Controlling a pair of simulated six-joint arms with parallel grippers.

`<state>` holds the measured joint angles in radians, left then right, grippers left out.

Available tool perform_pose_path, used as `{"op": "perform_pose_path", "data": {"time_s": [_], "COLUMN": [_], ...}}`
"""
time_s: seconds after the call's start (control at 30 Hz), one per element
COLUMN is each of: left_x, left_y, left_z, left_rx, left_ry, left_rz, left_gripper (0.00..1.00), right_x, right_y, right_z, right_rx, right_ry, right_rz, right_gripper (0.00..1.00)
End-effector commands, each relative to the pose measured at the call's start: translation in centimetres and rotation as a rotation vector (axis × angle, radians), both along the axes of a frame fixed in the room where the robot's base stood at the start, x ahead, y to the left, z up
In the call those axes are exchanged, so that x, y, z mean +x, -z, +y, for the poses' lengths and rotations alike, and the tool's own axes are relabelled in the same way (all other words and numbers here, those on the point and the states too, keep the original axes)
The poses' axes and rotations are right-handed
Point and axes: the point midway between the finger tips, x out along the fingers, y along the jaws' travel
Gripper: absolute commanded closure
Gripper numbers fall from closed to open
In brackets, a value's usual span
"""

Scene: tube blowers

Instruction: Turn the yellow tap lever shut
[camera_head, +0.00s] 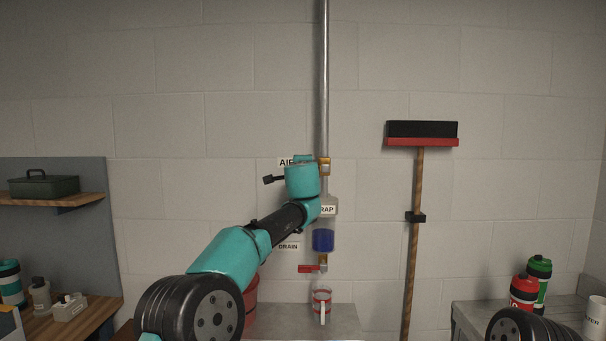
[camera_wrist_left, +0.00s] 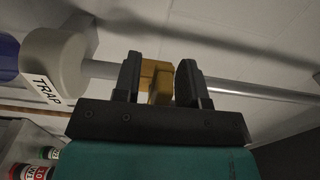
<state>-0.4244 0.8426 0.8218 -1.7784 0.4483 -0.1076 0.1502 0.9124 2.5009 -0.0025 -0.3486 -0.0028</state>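The yellow tap (camera_head: 325,166) sits on the vertical metal pipe, just above the white and blue trap (camera_head: 324,228). My left gripper (camera_head: 306,158) is up against the pipe at the tap's height, and my arm hides much of the tap's left side. In the left wrist view the yellow tap (camera_wrist_left: 157,80) stands between the two black fingers of my left gripper (camera_wrist_left: 160,82). The fingers are spread, one on each side, with a narrow gap showing at the right finger. My right gripper is out of view.
Bottles (camera_head: 524,290) stand on the right bench. A shelf with a green box (camera_head: 44,184) is at left.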

Motion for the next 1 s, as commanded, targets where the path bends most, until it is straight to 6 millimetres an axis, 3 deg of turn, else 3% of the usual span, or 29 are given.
{"op": "perform_pose_path", "data": {"time_s": [0.47, 1.0], "left_x": [-3.3, -10.3], "left_y": [-0.1, -0.1], "left_z": [0.0, -0.2], "left_rx": [0.001, 0.000], "left_ry": [0.002, 0.002], "left_rz": [0.000, 0.000], "left_gripper": [0.62, 0.62], "right_x": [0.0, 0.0], "right_y": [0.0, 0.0], "right_z": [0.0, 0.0], "right_rx": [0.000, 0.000], "right_ry": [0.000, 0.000], "right_rz": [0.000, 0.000], "right_gripper": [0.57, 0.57]}}
